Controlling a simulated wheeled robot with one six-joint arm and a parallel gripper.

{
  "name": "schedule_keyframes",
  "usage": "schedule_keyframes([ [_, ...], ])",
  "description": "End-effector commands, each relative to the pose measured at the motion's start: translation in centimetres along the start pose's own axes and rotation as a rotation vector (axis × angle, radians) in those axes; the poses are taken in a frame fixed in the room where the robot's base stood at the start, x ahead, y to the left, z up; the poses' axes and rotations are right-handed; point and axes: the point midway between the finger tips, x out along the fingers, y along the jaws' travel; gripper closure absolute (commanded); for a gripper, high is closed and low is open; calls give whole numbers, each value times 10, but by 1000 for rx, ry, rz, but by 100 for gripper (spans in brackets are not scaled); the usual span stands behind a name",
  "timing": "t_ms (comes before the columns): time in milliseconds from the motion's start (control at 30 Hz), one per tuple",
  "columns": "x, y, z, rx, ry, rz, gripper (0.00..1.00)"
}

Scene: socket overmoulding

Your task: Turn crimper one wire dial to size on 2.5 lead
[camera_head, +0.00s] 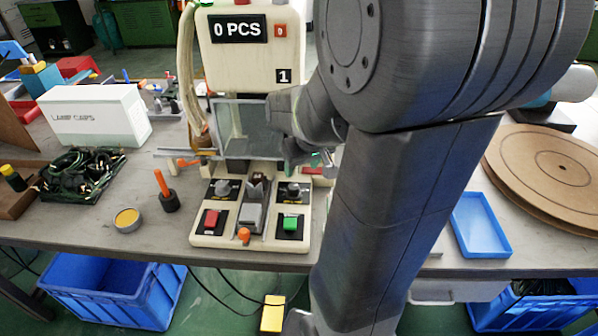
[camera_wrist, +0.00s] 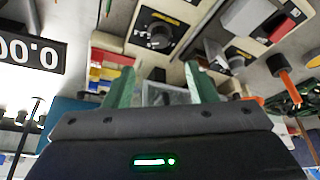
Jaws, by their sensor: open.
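Crimper one (camera_head: 252,60) is the cream machine with a "0 PCS" display and a "1" label. Its base carries a left black dial (camera_head: 222,188) and a right black dial (camera_head: 293,190). The dial markings are too small to read in the head view. My gripper (camera_head: 300,162) is behind the right dial, with green fingers partly hidden by my arm. In the wrist view, my gripper (camera_wrist: 160,85) is open, with nothing seen between its fingertips. A black dial (camera_wrist: 158,36) on a dark plate with yellow lettering lies beyond the fingertips, apart from them; I cannot tell which dial it is.
A red button (camera_head: 211,218) and a green button (camera_head: 290,223) sit in front of the dials. An orange-handled tool (camera_head: 165,190) stands left of the crimper. A white box (camera_head: 95,115), cables (camera_head: 80,175) and a blue tray (camera_head: 480,225) lie on the table (camera_head: 150,240).

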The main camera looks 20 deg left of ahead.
Motion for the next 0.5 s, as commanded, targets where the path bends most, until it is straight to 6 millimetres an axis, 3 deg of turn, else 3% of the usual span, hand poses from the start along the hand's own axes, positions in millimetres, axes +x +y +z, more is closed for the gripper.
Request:
schedule_keyframes([
  [200, -17, 0, 0, 1, 0, 0, 49],
  [500, -19, 0, 0, 1, 0, 0, 49],
])
